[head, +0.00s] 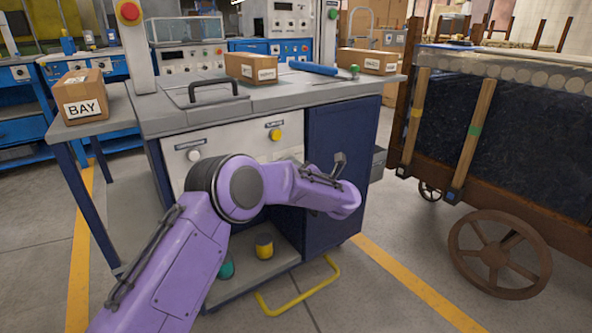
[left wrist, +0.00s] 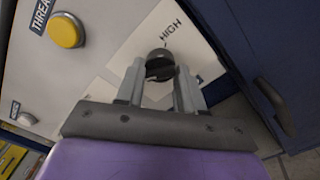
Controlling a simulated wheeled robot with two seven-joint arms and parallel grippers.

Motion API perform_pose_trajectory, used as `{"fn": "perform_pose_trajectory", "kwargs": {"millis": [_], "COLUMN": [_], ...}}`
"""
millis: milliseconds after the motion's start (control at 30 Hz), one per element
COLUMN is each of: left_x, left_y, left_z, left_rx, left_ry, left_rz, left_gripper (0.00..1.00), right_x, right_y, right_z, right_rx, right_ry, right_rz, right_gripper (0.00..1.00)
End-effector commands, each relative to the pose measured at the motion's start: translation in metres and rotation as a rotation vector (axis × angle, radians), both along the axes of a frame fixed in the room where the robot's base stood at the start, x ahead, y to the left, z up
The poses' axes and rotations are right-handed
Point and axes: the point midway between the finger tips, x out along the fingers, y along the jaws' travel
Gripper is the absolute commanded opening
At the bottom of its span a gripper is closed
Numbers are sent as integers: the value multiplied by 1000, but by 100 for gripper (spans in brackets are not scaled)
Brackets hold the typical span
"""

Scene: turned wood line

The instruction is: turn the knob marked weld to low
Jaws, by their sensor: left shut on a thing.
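A dark round knob (left wrist: 158,58) sits on a white plate (left wrist: 178,30) lettered HIGH on the cabinet front. In the left wrist view my left gripper (left wrist: 161,75) has its two grey fingers on either side of the knob, shut on it. HIGH reads tilted in this view, just beyond the knob. The low mark and the word weld cannot be made out; the fingers and gripper body cover part of the plate. In the head view my purple left arm reaches to the cabinet front and hides the knob. My right gripper is in neither view.
A yellow button (head: 275,134), also in the left wrist view (left wrist: 65,30), and a white button (head: 194,155) share the panel. A dark blue door (head: 340,140) is to the right. A yellow foot rail (head: 300,290) sticks out below. A wheeled cart (head: 500,120) stands right.

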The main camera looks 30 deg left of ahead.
Motion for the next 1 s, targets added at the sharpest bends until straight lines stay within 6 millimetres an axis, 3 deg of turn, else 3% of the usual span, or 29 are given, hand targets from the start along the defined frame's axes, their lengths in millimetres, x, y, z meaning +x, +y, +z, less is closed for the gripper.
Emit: {"fn": "perform_pose_trajectory", "kwargs": {"millis": [367,400,467,500,800,1000], "left_x": [0,0,0,0,-1,-15], "left_y": [-2,-2,-2,-1,-3,-40], "left_z": [-1,-1,-1,-1,1,4], "left_rx": [-4,-4,-4,-4,-2,-2], "left_ry": [-5,-5,-4,-4,-3,-4], "left_rz": [-3,-3,-3,-3,-1,-5], "left_gripper": [7,41,60,63,63,63], "right_x": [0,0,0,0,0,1], "right_y": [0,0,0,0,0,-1], "right_z": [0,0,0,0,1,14], "right_rx": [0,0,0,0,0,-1], "right_ry": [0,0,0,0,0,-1], "right_rz": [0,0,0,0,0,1], "right_gripper": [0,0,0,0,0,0]}}
